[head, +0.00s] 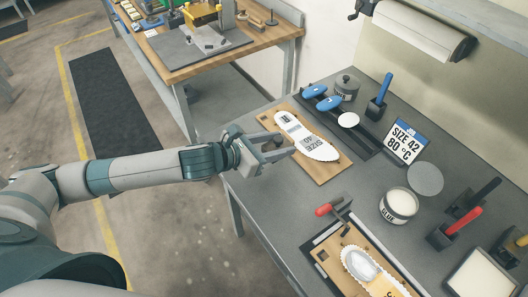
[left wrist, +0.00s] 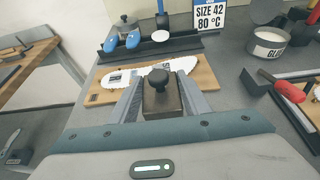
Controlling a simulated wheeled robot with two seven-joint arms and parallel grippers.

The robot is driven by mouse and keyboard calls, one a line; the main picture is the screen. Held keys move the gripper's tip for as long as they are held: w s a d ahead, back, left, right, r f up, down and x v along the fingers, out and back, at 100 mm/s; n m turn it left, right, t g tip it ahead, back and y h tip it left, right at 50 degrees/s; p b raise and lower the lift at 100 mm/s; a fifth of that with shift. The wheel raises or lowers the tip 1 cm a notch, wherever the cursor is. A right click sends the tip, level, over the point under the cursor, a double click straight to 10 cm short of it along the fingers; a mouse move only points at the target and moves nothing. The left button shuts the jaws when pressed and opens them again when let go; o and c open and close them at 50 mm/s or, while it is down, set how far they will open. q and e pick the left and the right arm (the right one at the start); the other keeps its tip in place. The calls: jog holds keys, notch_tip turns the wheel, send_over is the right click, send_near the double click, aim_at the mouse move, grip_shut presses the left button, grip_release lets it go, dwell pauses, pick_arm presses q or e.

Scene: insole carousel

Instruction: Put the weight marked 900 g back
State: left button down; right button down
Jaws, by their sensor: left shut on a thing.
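My left gripper (head: 283,149) is shut on a dark block with a round black knob on top; the left wrist view shows the block (left wrist: 162,102) between the two fingers (left wrist: 160,97). It looks like a weight, but no 900 g marking can be read. In the head view the fingers mostly hide it. The gripper is at the near left edge of a wooden board (head: 325,173) that carries a white insole (head: 305,137). I cannot tell whether the block touches the board. My right gripper is not in view.
To the right are a size sign (head: 405,141), a glue pot (head: 399,206), brushes and a second board with an insole (head: 365,268).

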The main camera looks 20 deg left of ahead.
aim_at(264, 146)
pick_arm(q)
jog(key=a, duration=0.1)
jog(key=a+f, duration=0.2)
jog(key=a, duration=0.1)
jog(key=shift+w+p, duration=0.1)
jog(key=shift+p, duration=0.2)
jog(key=shift+d+f, duration=0.1)
jog(key=shift+f, duration=0.2)
notch_tip(264, 146, down, 2)
jog(key=shift+f+p, duration=0.2)
jog(key=shift+p, duration=0.35)
jog(key=shift+f, duration=0.5)
jog(key=shift+f, duration=0.2)
